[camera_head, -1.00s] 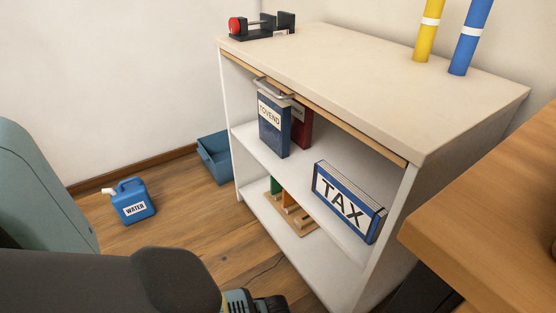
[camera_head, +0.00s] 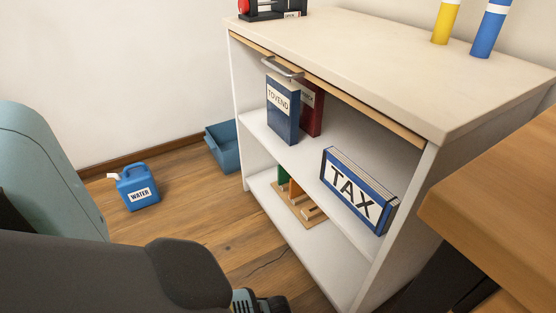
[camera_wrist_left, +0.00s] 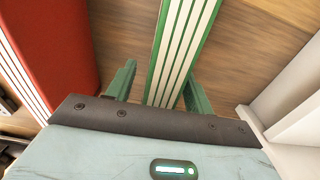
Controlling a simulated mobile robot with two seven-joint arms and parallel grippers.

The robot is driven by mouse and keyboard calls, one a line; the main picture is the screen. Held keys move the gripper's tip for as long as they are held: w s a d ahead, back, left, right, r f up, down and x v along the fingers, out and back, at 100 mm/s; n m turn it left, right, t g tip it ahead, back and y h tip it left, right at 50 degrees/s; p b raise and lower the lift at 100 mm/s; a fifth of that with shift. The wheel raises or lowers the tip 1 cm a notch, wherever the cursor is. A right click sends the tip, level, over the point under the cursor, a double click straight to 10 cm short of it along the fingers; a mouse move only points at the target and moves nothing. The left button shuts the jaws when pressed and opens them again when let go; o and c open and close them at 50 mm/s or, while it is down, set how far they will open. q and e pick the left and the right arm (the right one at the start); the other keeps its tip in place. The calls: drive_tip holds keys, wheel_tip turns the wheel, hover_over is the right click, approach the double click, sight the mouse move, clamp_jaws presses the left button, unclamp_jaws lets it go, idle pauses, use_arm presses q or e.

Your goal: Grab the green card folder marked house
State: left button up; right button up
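In the left wrist view a green card folder (camera_wrist_left: 178,50) with white striped edges runs between the two teal fingers of my left gripper (camera_wrist_left: 160,76). A gap shows between the left finger and the folder; the right finger is close to its other side, and contact is unclear. The gripper looks open around it. No house mark is visible on it. In the head view a narrow green piece (camera_head: 283,179) stands in a wooden rack (camera_head: 303,212) on the low shelf; I cannot tell whether it is the same folder. My right gripper is not in view.
A red folder (camera_wrist_left: 50,50) stands left of the green one. The white cabinet (camera_head: 350,75) holds a blue TOVEND box (camera_head: 282,112), a dark red box (camera_head: 312,110) and a TAX box (camera_head: 355,190). A blue water can (camera_head: 138,187) and blue bin (camera_head: 222,148) stand on the floor.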

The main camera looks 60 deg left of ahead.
use_arm(q)
drive_tip(key=c, duration=0.7)
clamp_jaws()
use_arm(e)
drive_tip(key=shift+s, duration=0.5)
